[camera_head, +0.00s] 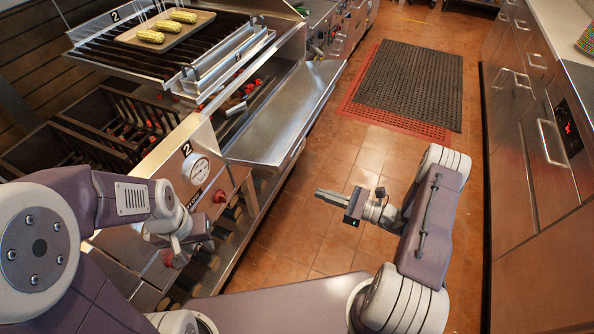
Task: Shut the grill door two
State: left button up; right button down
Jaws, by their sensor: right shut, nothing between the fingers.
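The grill (215,150) stands at the left, with number 2 labels on its front and upper rack. A wide steel panel (285,125), which looks like grill door two, is folded down and juts out like a shelf beside the opening. Glowing coals (245,92) show behind it. My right gripper (322,194) is shut and empty above the tiled floor, to the right of the grill and apart from the panel. My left gripper (185,246) is low in front of the grill's gauge panel; its fingers are partly hidden and their opening is unclear.
A tray of corn (166,35) sits on the upper rack (110,62). A round gauge (196,169) and a red knob (220,196) are on the grill front. A dark mat (410,85) lies on the floor. Cabinets (535,150) line the right; the aisle between is clear.

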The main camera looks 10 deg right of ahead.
jog(key=w+a+r+p, duration=0.2)
jog(key=w+a, duration=0.4)
jog(key=a, duration=0.3)
jog(key=shift+w+r, duration=0.3)
jog(key=shift+r, duration=0.35)
